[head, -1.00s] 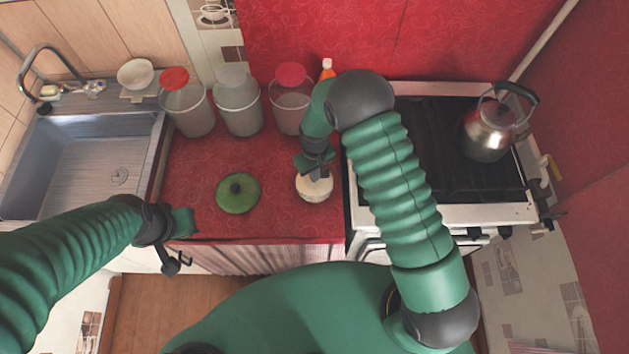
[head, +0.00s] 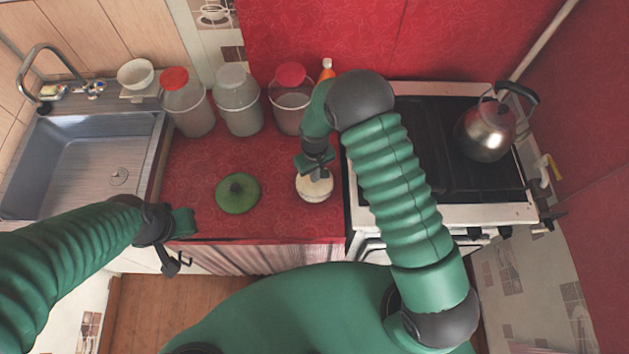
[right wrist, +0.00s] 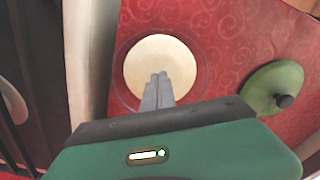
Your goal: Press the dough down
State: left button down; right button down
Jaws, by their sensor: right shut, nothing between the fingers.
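The dough (head: 315,190) is a pale, round mass on the red counter, just left of the stove. In the right wrist view the dough (right wrist: 158,62) fills a round vessel whose thin rim shows around it. My right gripper (head: 316,175) points down over the dough. Its fingers (right wrist: 158,78) are shut together with nothing between them, and the tips overlap the dough's near part. I cannot tell whether they touch it. My left gripper (head: 178,245) hangs by the counter's front left edge, away from the dough; its jaws are not clear.
A green lid (head: 238,194) with a dark knob lies left of the dough. Several jars stand behind, including one with a red lid (head: 174,80). The stove (head: 440,215) with a kettle (head: 485,132) is at right, the sink (head: 85,160) at left.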

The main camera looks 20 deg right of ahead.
jog(key=shift+f, duration=0.25)
notch_tip(320, 180, up, 9)
jog(key=p, duration=0.6)
jog(key=shift+p, duration=0.3)
jog(key=shift+r, duration=0.1)
jog(key=s+d+r+m+t+b, duration=0.1)
jog(key=s+d+r+b, duration=0.1)
jog(key=s+r+b, duration=0.2)
jog(key=s+d+r+m+t+b, duration=0.1)
jog(key=s+d+r+b, duration=0.2)
jog(key=s+r, duration=0.3)
jog(key=s, duration=0.4)
jog(key=shift+s+d+r+m+t+b, duration=0.15)
jog(key=shift+s+r+m+t+b, duration=0.15)
jog(key=shift+s+r+m+b, duration=0.1)
